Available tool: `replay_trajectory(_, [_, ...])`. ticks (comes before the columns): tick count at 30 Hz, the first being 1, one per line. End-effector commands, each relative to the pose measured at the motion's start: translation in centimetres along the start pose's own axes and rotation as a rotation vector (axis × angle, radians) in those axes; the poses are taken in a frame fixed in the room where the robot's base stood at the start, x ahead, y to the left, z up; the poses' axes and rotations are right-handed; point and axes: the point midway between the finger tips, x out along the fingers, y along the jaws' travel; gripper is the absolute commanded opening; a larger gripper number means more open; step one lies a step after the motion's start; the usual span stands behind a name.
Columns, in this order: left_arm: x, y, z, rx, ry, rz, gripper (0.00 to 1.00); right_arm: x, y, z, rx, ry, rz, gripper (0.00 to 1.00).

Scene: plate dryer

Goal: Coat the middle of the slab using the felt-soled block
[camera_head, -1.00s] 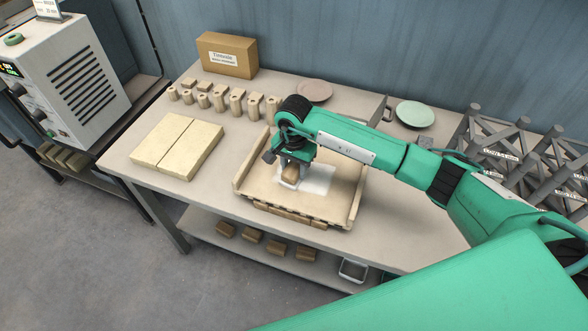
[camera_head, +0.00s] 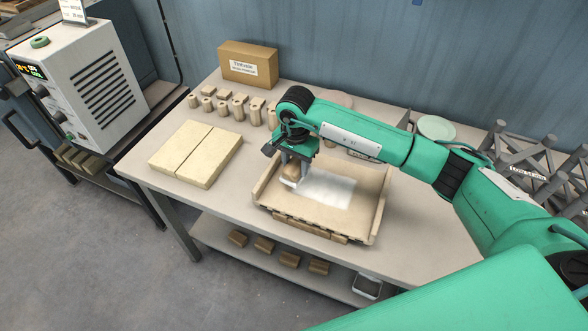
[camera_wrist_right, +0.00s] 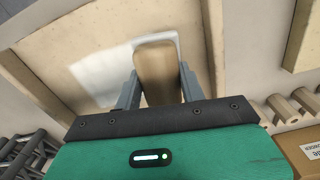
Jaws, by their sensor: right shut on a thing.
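The slab (camera_head: 345,215) is a broad beige board between raised side rails on the table. A white coated patch (camera_head: 328,190) lies on its middle and also shows in the right wrist view (camera_wrist_right: 100,76). My right gripper (camera_head: 290,168) is shut on the felt-soled block (camera_head: 291,172), a wooden-handled block over the left end of the patch. In the right wrist view the handle (camera_wrist_right: 157,72) sits between the two grey fingers. My left gripper is not in view.
Two pale yellow slabs (camera_head: 195,153) lie left on the table. Several wooden pegs (camera_head: 240,105) and a cardboard box (camera_head: 248,65) stand behind. A pale green plate (camera_head: 436,128) and grey racks (camera_head: 535,165) are at right. A machine (camera_head: 80,80) stands far left.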

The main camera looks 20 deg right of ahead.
Motion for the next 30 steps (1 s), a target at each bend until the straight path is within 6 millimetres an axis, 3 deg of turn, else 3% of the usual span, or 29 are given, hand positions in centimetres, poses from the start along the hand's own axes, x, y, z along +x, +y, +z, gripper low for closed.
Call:
replay_trajectory(13, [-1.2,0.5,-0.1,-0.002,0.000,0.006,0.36,-4.0,-0.1,-0.5,0.013,0.001,-0.001,0.04])
replay_trajectory(30, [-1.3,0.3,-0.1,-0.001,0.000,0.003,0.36,-4.4,0.0,-0.6,0.015,0.000,-0.001,0.04])
